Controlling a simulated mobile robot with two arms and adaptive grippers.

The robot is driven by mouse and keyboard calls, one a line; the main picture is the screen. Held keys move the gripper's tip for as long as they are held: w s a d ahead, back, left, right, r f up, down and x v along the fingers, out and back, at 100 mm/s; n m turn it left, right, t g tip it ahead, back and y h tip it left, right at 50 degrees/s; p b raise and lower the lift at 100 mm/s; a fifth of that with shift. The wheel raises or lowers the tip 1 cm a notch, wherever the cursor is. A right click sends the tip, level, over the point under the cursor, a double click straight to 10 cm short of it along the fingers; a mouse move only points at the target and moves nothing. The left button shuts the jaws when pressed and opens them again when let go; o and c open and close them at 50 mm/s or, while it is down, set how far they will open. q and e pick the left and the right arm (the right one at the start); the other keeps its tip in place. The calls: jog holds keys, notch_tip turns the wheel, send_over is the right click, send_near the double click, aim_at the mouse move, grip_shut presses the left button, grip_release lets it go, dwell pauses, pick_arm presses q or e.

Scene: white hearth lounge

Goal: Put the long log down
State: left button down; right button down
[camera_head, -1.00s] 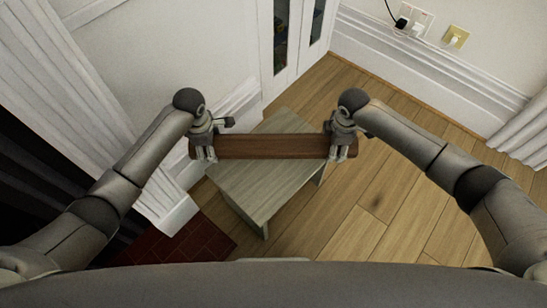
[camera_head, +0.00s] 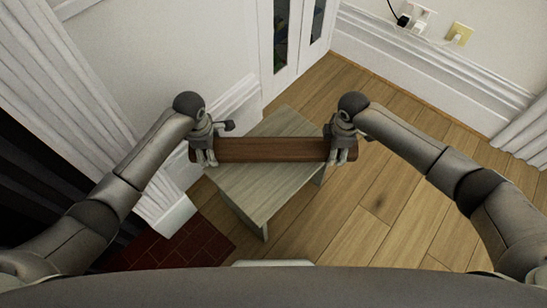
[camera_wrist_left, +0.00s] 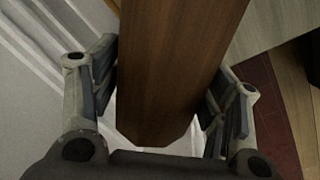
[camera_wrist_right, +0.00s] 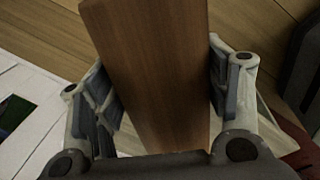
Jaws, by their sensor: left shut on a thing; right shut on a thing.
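The long log (camera_head: 270,149) is a brown squared wooden beam, held level across the middle of the head view. My left gripper (camera_head: 205,155) is shut on its left end, and my right gripper (camera_head: 341,154) is shut on its right end. The log also shows between the fingers in the left wrist view (camera_wrist_left: 175,70) and the right wrist view (camera_wrist_right: 155,75). Below the log in the head view is a small grey-green wooden table (camera_head: 258,195). The log hides part of its top. I cannot tell how large the gap between them is.
A white panelled wall (camera_head: 160,50) and white glazed doors (camera_head: 290,45) stand behind. Dark red tiles (camera_head: 185,243) lie at the lower left. Wall sockets (camera_head: 420,20) with plugs are at the top right. Wooden floor (camera_head: 380,210) to the right is clear.

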pick_arm(q)
jog(key=shift+w+f+b, duration=0.1)
jog(key=shift+f+b, duration=0.6)
pick_arm(e)
jog(key=shift+w+f, duration=0.1)
jog(key=shift+f, duration=0.6)
pick_arm(q)
jog(key=shift+c, duration=1.1)
grip_release()
pick_arm(e)
jog(key=shift+c, duration=1.1)
grip_release()
pick_arm(q)
jog(key=r, duration=0.3)
jog(key=s+r, duration=0.1)
jog(key=r, duration=0.7)
jog(key=shift+s+r, duration=0.2)
jog(key=shift+s, duration=0.15)
jog(key=shift+r, duration=0.2)
pick_arm(e)
jog(key=shift+r, duration=0.4)
jog(key=r, duration=0.3)
jog(key=s+r, duration=0.1)
jog(key=r, duration=0.7)
jog(key=shift+s, duration=0.4)
